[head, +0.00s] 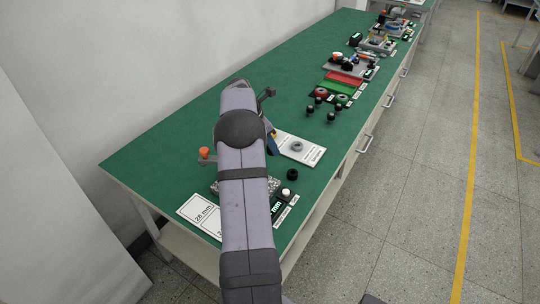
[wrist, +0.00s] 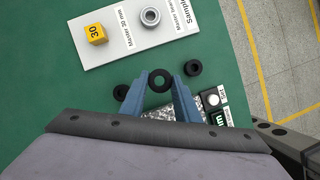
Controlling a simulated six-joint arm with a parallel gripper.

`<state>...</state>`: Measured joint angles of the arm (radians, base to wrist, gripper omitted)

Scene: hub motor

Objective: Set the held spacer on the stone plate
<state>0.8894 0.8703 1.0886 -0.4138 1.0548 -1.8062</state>
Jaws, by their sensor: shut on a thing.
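My gripper (wrist: 160,84) is shut on a black ring-shaped spacer (wrist: 159,75), which sits between the blue fingertips in the wrist view. The speckled grey stone plate (wrist: 157,113) shows between and behind the fingers, partly covered by them. The held spacer appears just past the plate's upper edge in that view; its height above the surface cannot be told. In the head view my arm hides the held spacer and most of the stone plate (head: 214,187); only a plate edge shows.
A white board (wrist: 115,45) carries a yellow block (wrist: 96,33) and a metal ring (wrist: 150,16). A white-topped knob (wrist: 212,98) stands right of the plate.

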